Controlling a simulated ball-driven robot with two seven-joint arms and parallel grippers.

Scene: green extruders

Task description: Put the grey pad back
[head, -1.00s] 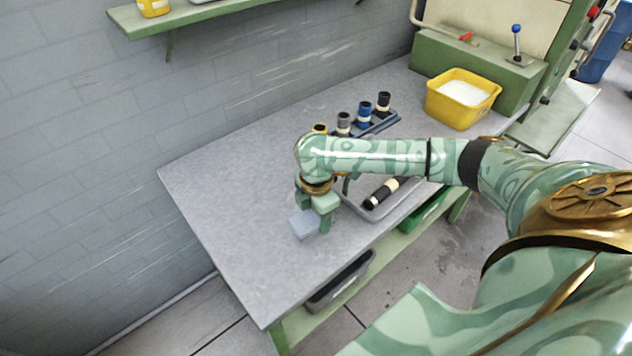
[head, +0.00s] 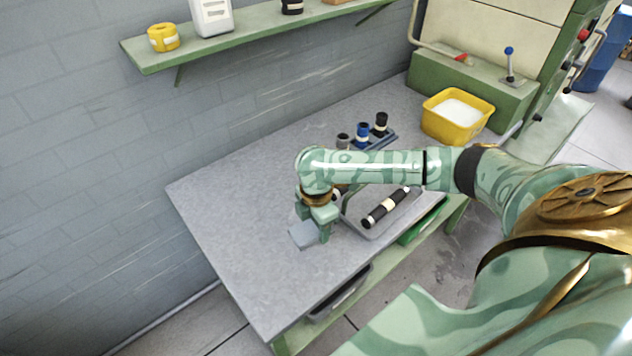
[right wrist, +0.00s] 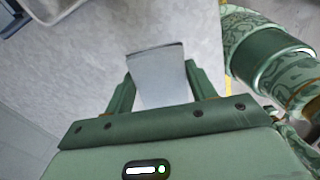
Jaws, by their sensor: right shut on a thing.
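The grey pad (head: 304,234) is a light grey block at the left part of the grey table, partly hidden by my gripper in the head view. My right gripper (head: 314,226) is shut on it. In the right wrist view the pad (right wrist: 158,78) sits between the two green fingers of my right gripper (right wrist: 160,88), with a darker far edge. I cannot tell whether the pad touches the table or is just above it. My left gripper is not in view.
A grey tray (head: 372,236) with a dark cylinder (head: 386,207) lies right of my gripper. Behind it, a rack holds several upright cylinders, one blue (head: 362,133). A yellow tub (head: 432,126) of white material stands at the back right. The table's left part (head: 225,215) is clear.

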